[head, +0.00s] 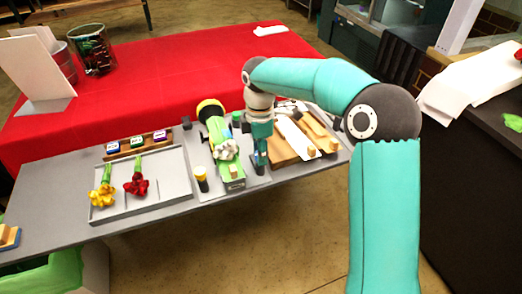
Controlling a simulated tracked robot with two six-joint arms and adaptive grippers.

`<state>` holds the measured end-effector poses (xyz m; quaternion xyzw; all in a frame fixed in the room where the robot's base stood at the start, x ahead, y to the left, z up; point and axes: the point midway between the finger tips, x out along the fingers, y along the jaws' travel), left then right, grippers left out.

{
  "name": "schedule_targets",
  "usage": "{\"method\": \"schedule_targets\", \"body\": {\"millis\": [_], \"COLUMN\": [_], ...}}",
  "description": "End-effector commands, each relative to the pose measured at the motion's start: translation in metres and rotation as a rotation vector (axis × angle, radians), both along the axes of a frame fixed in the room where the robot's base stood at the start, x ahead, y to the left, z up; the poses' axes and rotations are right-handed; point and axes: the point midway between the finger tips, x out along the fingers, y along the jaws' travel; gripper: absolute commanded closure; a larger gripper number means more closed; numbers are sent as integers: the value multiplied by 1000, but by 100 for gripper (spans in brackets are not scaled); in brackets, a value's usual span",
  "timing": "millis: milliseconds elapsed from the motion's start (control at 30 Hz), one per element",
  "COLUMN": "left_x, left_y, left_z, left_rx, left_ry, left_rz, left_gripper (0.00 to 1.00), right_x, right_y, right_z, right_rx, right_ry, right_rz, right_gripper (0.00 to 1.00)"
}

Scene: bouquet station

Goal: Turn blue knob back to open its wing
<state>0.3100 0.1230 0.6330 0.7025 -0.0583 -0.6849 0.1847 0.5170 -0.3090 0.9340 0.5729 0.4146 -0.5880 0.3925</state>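My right gripper (261,158) points down at the right side of the bouquet holder (232,184) in the head view. A small dark-blue part, probably the blue knob, shows at its fingertips; the gripper covers most of it, so I cannot tell whether the fingers grip it or only stand around it. The wing of the blue knob cannot be made out. A bundle of green stems with a pale flower head (224,148) lies in the holder. A yellow-topped knob (201,178) stands at its front left, and a green-topped one (236,116) behind. My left gripper is out of view.
A grey tray (170,196) with a yellow flower (103,193) and a red flower (138,182) lies left. A wooden board (285,153) with tools lies right of the gripper. A red-covered table (150,75) is behind. Floor is clear in front.

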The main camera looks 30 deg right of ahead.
Motion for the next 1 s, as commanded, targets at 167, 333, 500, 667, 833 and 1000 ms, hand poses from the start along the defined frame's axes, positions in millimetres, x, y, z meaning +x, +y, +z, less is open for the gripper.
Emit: {"method": "schedule_targets", "body": {"millis": [167, 333, 500, 667, 833, 1000], "left_x": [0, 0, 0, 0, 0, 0], "left_y": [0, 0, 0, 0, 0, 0], "left_z": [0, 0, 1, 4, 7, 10], "left_rx": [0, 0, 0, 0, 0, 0], "left_ry": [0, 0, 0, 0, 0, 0], "left_rz": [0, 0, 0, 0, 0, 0], "left_gripper": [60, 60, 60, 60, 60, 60], "right_x": [0, 0, 0, 0, 0, 0], "right_y": [0, 0, 0, -1, -1, -1], "right_z": [0, 0, 1, 1, 2, 1], "right_rx": [0, 0, -1, -1, -2, -1], "right_ry": [0, 0, -1, -1, 0, -2], "right_rz": [0, -4, -36, -106, -225, -376], "right_gripper": [99, 100, 100, 100, 100, 100]}}
